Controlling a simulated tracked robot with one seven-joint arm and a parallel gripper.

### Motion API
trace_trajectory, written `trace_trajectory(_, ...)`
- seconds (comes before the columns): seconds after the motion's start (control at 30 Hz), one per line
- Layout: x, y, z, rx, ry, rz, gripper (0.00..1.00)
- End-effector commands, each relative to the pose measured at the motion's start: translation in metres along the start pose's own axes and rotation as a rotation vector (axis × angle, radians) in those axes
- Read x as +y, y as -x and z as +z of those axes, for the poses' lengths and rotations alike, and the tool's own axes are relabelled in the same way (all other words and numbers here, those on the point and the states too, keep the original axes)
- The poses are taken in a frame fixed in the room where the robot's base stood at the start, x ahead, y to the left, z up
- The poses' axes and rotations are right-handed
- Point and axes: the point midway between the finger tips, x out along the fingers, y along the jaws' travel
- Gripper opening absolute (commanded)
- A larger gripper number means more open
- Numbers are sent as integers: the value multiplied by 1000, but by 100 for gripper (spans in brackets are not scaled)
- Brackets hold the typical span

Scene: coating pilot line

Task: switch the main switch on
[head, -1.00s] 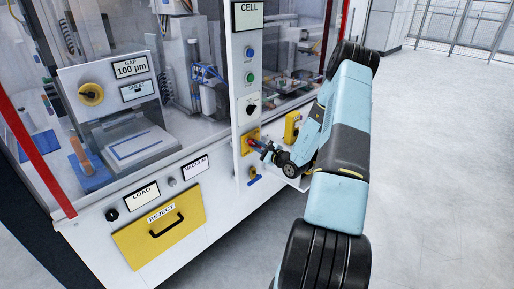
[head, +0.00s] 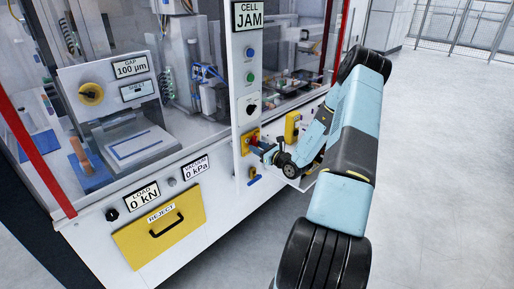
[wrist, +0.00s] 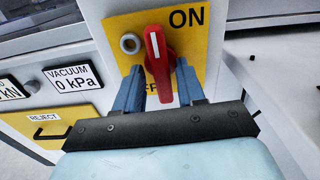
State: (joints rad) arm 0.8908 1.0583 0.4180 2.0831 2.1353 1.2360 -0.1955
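The main switch is a red rotary handle (wrist: 158,58) on a yellow plate (wrist: 190,38). Its white line points toward the top of the plate, with the word ON at the upper right. The lower label is mostly hidden behind my gripper and the handle. In the head view the red handle (head: 254,140) shows low on the white column. My gripper (wrist: 160,88) is open, one blue finger on each side of the handle's lower end, with gaps visible. It shows side-on in the head view (head: 265,150).
The CELL display (head: 247,17) reads JAM. The load display (head: 143,200) reads 0 kN and the vacuum display (head: 196,168) 0 kPa. A yellow box (head: 292,126) stands right of the switch. The floor at right is clear.

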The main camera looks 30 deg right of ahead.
Motion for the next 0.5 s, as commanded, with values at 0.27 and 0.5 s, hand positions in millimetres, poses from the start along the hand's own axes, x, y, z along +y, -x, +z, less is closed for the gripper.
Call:
trace_trajectory(0.27, -1, -1, 2, -4, 4, -1, 49)
trace_trajectory(0.5, -2, 7, 2, -4, 5, -2, 49)
